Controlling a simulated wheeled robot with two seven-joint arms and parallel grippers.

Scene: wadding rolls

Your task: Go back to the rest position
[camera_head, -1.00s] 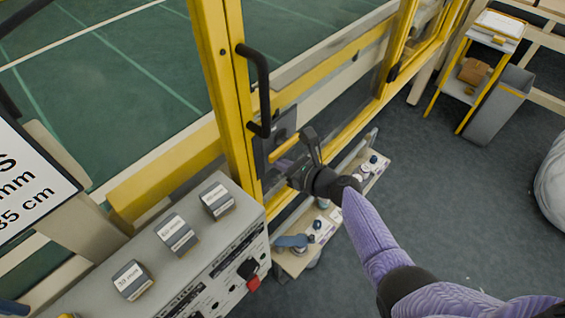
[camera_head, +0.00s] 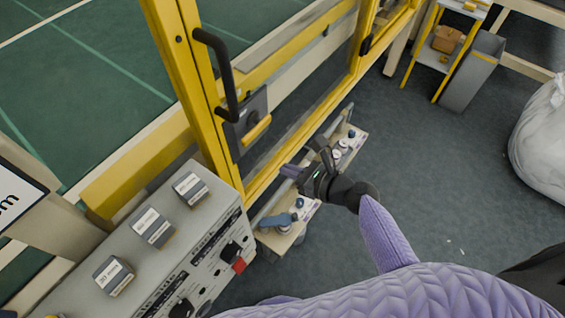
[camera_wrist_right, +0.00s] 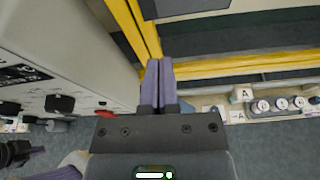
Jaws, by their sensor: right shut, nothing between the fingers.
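My right gripper (camera_head: 290,171) is in front of the yellow-framed door, to the right of the control box, with its arm coming in from the lower right. In the right wrist view its two purple fingers (camera_wrist_right: 158,72) lie together, with nothing between them. The gripper is apart from the black door handle (camera_head: 222,75). A black part with a purple finger at the lower left of the right wrist view looks like my left gripper (camera_wrist_right: 55,173); its jaws are not clear. The left gripper does not show in the head view.
The grey control box (camera_head: 150,255) with labelled blocks and a red switch stands at the lower left. A low shelf (camera_head: 284,240) with small items runs below the door frame. A grey bin (camera_head: 472,72) and white bag (camera_head: 545,140) stand right.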

